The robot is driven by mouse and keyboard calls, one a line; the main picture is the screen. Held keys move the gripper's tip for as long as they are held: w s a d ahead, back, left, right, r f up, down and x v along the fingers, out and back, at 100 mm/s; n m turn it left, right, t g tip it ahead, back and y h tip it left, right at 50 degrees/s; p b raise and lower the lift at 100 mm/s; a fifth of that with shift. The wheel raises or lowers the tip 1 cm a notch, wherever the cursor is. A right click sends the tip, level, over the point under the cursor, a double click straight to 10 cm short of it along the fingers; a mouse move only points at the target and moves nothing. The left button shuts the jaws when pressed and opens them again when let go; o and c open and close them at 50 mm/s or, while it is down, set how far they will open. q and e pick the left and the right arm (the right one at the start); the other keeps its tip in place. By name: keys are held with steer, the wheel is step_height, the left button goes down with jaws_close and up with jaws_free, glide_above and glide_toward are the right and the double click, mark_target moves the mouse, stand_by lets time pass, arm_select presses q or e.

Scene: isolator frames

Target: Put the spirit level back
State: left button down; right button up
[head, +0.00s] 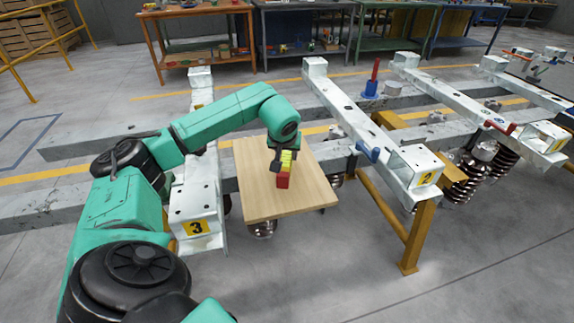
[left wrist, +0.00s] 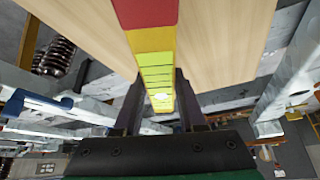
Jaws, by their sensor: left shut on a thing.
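The spirit level (head: 283,181), a short bar with red and yellow-green parts, is in my left gripper (head: 285,160) over the wooden board (head: 261,208). In the left wrist view the level (left wrist: 153,45) runs from red through orange to yellow-green, between the two dark fingers of the left gripper (left wrist: 157,105). The left gripper is shut on its yellow-green part. The red end points toward the front of the board. I cannot tell whether the level touches the board. My right gripper is not in view.
White beam 3 (head: 195,202) stands left of the board and white beam 2 (head: 402,170) right of it. A blue-based red tool (head: 371,88) stands behind. Springs (head: 459,185) sit under the rails at right. Workbenches (head: 199,45) line the back. The board around the level is bare.

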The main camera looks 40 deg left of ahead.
arm_select(q)
step_height(320, 180, down, 3)
steer(key=shift+f, duration=0.35)
steer(key=shift+c, duration=2.4)
jaws_free()
steer(key=shift+s+r, duration=0.1)
steer(key=shift+r, duration=0.35)
steer(key=v, duration=1.1)
steer(key=shift+s+d+r, duration=0.15)
steer(key=shift+d+r, duration=0.05)
steer(key=shift+f, duration=0.1)
